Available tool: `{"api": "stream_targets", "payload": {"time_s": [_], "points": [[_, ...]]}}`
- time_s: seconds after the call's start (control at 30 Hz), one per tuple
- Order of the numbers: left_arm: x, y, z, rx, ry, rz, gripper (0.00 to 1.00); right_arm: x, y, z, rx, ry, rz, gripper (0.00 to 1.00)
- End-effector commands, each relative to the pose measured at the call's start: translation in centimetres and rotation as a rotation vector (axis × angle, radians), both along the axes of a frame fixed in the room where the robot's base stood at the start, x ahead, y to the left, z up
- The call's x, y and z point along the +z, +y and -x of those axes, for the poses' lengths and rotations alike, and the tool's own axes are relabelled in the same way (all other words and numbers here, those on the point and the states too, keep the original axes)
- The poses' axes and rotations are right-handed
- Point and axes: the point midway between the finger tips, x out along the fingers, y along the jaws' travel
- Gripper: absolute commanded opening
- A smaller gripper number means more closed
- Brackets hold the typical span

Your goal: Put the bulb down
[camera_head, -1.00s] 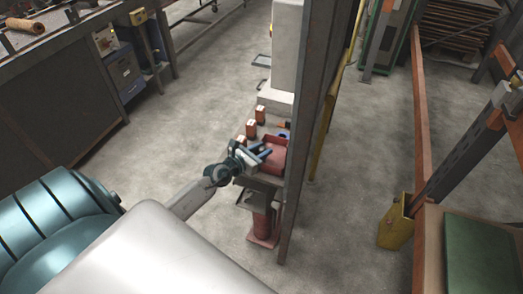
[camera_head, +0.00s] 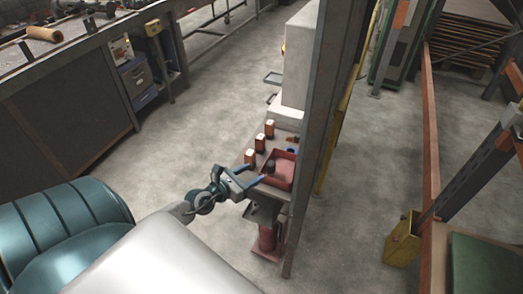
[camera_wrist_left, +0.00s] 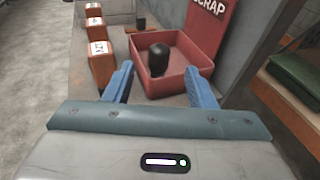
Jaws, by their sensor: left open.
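In the head view the tray (camera_head: 287,182) sits on a small stand, with the dark bulb (camera_head: 271,166) inside. My left gripper (camera_head: 254,175) is open and empty at the near left side of the tray. In the wrist view its blue fingers (camera_wrist_left: 160,86) are spread apart on the near side of the bulb, not touching it. My right gripper is not in view.
Several orange-brown blocks with white labels (camera_wrist_left: 101,62) stand left of the tray. A red SCRAP panel (camera_wrist_left: 212,25) rises behind the tray. A tall grey post (camera_head: 312,150) stands close on the right. A yellow bin (camera_head: 402,240) is on the floor.

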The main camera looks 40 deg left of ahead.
Motion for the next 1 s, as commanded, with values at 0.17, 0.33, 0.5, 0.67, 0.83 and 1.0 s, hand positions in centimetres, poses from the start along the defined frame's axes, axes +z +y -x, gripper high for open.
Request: {"api": "stream_targets", "payload": {"time_s": [0.17,0.33,0.5,0.67,0.83,1.0], "points": [[0.4,0.3,2.1,-0.001,0.0,-0.001,0.51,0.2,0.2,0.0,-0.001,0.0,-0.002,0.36],[0.6,0.4,2.8,0.0,0.0,0.002,0.51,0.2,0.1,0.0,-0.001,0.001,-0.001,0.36],[0.6,0.4,2.8,0.0,-0.001,0.002,0.51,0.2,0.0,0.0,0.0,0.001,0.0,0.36],[-1.4,1.4,3.0,0.053,0.036,0.085,0.51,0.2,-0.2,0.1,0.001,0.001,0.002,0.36],[-10.0,5.0,5.0,0.309,0.178,0.47,0.51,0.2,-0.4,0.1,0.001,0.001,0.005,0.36],[-22.6,7.3,10.8,0.734,0.314,1.01,0.51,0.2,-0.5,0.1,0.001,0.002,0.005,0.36]]}}
